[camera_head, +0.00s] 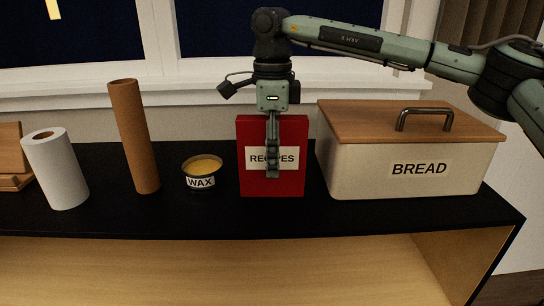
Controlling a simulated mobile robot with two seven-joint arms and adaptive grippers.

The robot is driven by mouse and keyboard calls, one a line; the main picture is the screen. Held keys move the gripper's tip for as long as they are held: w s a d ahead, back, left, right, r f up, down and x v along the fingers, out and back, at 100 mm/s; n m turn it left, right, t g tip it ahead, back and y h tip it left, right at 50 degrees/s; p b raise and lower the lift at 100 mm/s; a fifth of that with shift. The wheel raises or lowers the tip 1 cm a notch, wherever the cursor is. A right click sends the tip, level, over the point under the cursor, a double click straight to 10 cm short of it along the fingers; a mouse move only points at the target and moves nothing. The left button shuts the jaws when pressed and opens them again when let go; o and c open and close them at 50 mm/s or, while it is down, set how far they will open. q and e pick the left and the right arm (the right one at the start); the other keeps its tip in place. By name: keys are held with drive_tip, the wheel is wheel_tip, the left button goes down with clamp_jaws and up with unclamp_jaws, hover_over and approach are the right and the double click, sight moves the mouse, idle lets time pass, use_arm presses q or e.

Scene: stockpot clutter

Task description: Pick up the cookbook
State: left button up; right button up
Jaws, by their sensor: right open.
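The cookbook (291,175) is a red book with a white label reading "RECIPES". It stands upright on the black countertop between the wax tin and the bread box. My right gripper (272,172) points down in front of its front cover and hides part of the label. The gripper is open, with one finger showing in line with the cover; the other finger is hidden. I cannot tell whether the gripper touches the book. My left gripper is not in view.
A cream bread box (350,172) with a wooden lid and metal handle stands close on the right. An open wax tin (202,182), a brown cardboard tube (134,140) and a white paper roll (57,172) stand to the left. The black countertop (240,216) is clear along its front.

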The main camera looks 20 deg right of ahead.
drive_tip(key=shift+f, duration=0.15)
clamp_jaws()
idle(0.5)
